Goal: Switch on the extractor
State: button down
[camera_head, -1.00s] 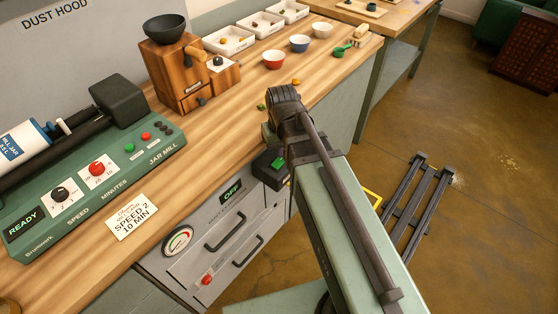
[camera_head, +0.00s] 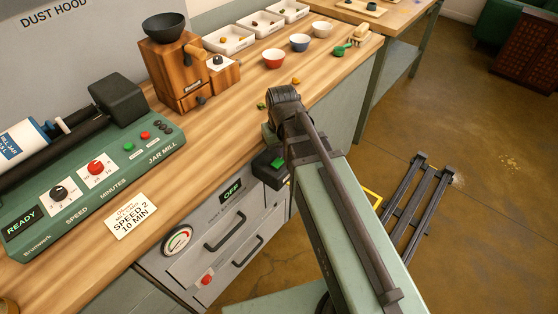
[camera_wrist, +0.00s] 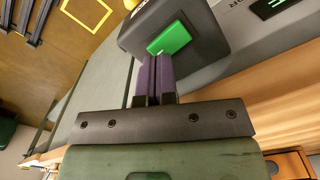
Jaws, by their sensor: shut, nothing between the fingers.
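A dark switch box (camera_head: 268,168) with a green button (camera_head: 277,163) is mounted at the front of the bench, just left of my arm. In the wrist view the green button (camera_wrist: 169,35) is large and close on the dark box (camera_wrist: 208,42). My gripper (camera_wrist: 159,57) has its purple fingers shut together with nothing between them. The fingertips are at the button's lower edge in that view; I cannot tell whether they touch it. In the head view my arm hides the fingers. A display (camera_head: 232,191) on the grey cabinet reads OFF in green.
The grey cabinet (camera_head: 190,262) has a gauge (camera_head: 177,240), black handles and a red button (camera_head: 207,280). The green jar mill (camera_head: 95,185), a wooden grinder (camera_head: 185,75), bowls and trays stand on the bench (camera_head: 215,122).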

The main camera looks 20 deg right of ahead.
jog(key=shift+f+b, duration=0.85)
jog(key=shift+f, duration=0.05)
dwell(0.3)
notch_tip(320, 180, up, 7)
jog(key=p, duration=0.7)
jog(key=shift+r, duration=0.15)
jog(key=s+r+m+p, duration=0.1)
jog(key=s+r+p, duration=0.2)
jog(key=s, duration=0.4)
notch_tip(320, 180, up, 4)
jog(key=n+t+h+p, duration=0.1)
jog(key=n+p, duration=0.3)
jog(key=n, duration=0.3)
send_over(277, 163)
jog(key=shift+f, duration=0.1)
jog(key=shift+f, duration=0.1)
